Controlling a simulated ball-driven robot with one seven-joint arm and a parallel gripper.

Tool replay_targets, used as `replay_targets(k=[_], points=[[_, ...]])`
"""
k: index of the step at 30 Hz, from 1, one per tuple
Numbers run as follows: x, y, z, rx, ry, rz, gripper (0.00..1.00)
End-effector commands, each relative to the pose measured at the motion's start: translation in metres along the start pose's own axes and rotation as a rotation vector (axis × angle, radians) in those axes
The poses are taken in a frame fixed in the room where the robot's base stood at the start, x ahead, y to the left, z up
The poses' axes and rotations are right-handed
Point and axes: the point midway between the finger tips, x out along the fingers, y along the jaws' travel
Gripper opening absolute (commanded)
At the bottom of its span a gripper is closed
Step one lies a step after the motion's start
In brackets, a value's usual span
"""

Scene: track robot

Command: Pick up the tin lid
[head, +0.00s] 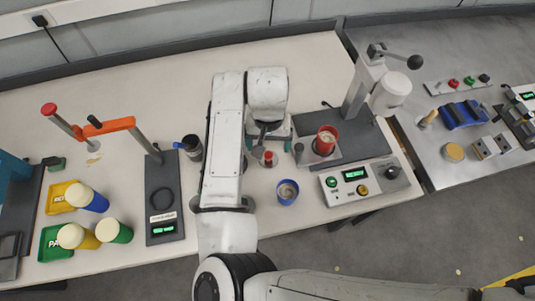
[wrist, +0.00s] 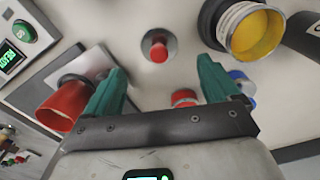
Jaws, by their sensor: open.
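The tin lid (wrist: 146,46) looks like a round grey disc with a red knob, flat on the pale bench in the wrist view. It also shows in the head view as a red knob on a grey disc (head: 268,159), just in front of my gripper. My gripper (wrist: 162,66) is open, with its two teal fingers apart and nothing held between them. The lid lies beyond the fingertips, between their lines in the wrist view. In the head view my gripper (head: 270,133) is partly hidden by my arm.
A red cup (head: 326,133) stands to the right on a dark machine base. An open blue tin (head: 287,196) is in front of the lid. A container with a yellow inside (wrist: 255,35) is close on the right in the wrist view.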

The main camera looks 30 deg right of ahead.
Motion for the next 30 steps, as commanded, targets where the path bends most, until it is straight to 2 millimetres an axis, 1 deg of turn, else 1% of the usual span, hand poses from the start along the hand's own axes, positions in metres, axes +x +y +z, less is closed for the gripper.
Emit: replay_targets(k=[7, 12, 15, 18, 24, 26, 30], points=[[0.018, 0.000, 0.000, 0.000, -0.002, 0.001, 0.89], [0.044, 0.001, -0.001, 0.001, -0.003, 0.001, 0.89], [0.055, 0.001, -0.002, 0.001, -0.002, 0.000, 0.89], [0.060, 0.001, -0.002, 0.001, 0.000, 0.000, 0.89], [0.060, 0.001, -0.002, 0.001, 0.000, 0.000, 0.89], [0.060, 0.001, -0.002, 0.001, 0.000, 0.000, 0.84], [0.060, 0.000, -0.002, 0.001, 0.000, 0.000, 0.71]])
